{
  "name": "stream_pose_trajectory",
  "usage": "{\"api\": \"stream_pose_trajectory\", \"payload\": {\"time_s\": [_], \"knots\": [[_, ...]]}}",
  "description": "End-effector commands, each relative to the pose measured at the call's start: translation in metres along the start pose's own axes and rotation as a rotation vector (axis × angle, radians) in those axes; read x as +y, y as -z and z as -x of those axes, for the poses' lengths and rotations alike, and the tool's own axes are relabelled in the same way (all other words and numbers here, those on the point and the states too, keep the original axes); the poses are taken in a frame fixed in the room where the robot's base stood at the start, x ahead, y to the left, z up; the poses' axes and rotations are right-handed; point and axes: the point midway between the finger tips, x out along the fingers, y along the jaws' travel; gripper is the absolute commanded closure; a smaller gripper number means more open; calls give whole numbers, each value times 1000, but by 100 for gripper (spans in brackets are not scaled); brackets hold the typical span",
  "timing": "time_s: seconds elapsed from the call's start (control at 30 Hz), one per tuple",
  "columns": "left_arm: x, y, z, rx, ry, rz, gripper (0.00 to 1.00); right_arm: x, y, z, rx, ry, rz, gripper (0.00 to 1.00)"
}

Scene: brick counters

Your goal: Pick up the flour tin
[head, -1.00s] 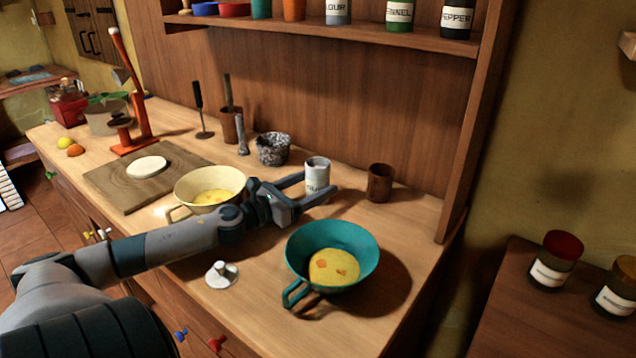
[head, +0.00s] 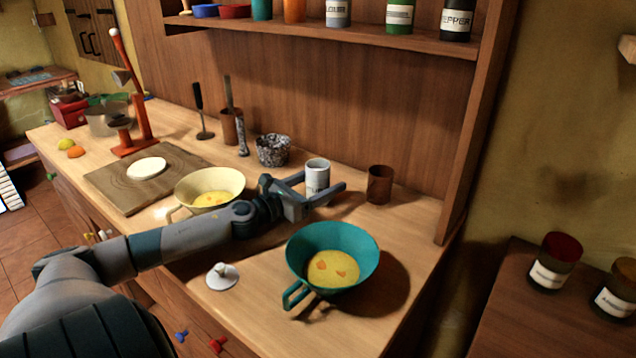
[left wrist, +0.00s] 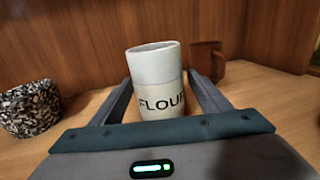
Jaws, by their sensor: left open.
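The flour tin (head: 317,176) is a pale grey-white cylinder standing upright on the wooden counter. In the left wrist view the tin (left wrist: 156,82) shows its "FLOUR" label, with its lower part hidden behind the gripper's palm. My left gripper (head: 325,185) is open, with one finger on each side of the tin. In the left wrist view its fingers (left wrist: 160,103) flank the tin, and small gaps seem to show beside it. My right gripper is not in view.
A brown cup (head: 380,184) stands just right of the tin, and a speckled pot (head: 272,150) to its left. A teal pan (head: 367,252) and a cream pan (head: 237,180) stand nearer. A white lidded piece (head: 222,277) lies in front. A shelf with jars (head: 400,16) hangs above.

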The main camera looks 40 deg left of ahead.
Motion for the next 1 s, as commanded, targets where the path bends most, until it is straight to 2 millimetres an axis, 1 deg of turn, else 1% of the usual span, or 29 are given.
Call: {"api": "stream_pose_trajectory", "payload": {"time_s": [0.2, 0.4, 0.63, 0.93, 0.97, 1.0], "knots": [[1, -2, -18, -2, -2, -1, 30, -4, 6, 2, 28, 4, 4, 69], [0, -1, -28, -1, -1, 0, 30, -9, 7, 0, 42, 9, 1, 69], [0, 0, -29, 1, 0, -1, 30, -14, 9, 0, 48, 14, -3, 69], [0, 0, -29, 0, 0, -1, 30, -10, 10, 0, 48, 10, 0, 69], [0, 0, -29, 0, 0, -1, 33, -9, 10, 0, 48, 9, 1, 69], [0, 0, -29, 0, 0, -1, 42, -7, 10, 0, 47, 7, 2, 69]]}}
